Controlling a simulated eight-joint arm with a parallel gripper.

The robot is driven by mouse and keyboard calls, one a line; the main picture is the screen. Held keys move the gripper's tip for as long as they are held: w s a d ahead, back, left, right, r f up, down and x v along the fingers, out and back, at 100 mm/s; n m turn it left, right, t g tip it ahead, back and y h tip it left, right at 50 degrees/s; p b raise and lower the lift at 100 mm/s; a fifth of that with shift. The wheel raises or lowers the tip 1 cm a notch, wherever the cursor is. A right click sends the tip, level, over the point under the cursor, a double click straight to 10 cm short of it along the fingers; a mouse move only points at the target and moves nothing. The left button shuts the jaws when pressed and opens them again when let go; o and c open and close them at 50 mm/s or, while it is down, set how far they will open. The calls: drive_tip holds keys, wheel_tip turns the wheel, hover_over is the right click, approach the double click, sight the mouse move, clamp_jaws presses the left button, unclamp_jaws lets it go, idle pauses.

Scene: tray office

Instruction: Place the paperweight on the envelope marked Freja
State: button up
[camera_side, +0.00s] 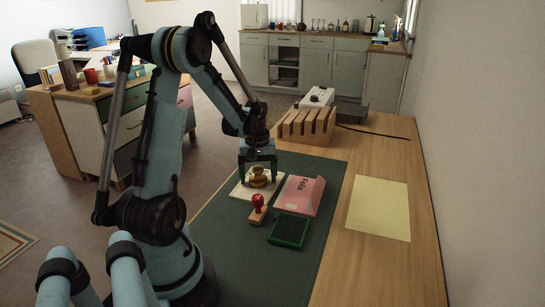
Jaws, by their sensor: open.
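A round brass-coloured paperweight (258,179) sits on a cream envelope (240,191) on the dark green desk mat. My gripper (258,177) points down over it, open, with one finger on either side of the paperweight. I cannot tell whether the fingers touch it. No name is readable on the cream envelope, which the gripper and paperweight partly cover. A pink envelope (299,197) marked "Felix" lies just to the right. No readable "Freja" shows in view.
A green ink pad (289,231) lies in front of the pink one. A slotted wooden rack (306,126) stands behind. A yellow sheet (379,208) lies right. The mat's front part is clear.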

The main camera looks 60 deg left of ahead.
sight(259, 167)
drive_tip(key=shift+r, duration=0.1)
wheel_tip(259, 167, up, 12)
drive_tip(key=shift+f, duration=0.25)
drive_tip(key=shift+r, duration=0.2)
drive_tip(key=shift+d+r, duration=0.15)
drive_tip(key=shift+d, duration=0.1)
drive_tip(key=w+d+m+t, duration=0.1)
drive_tip(key=d+m+t, duration=0.6)
drive_tip(key=d+m, duration=0.7)
drive_tip(key=d, duration=1.2)
drive_tip(key=shift+d+r, duration=0.25)
drive_tip(key=shift+d, duration=0.1)
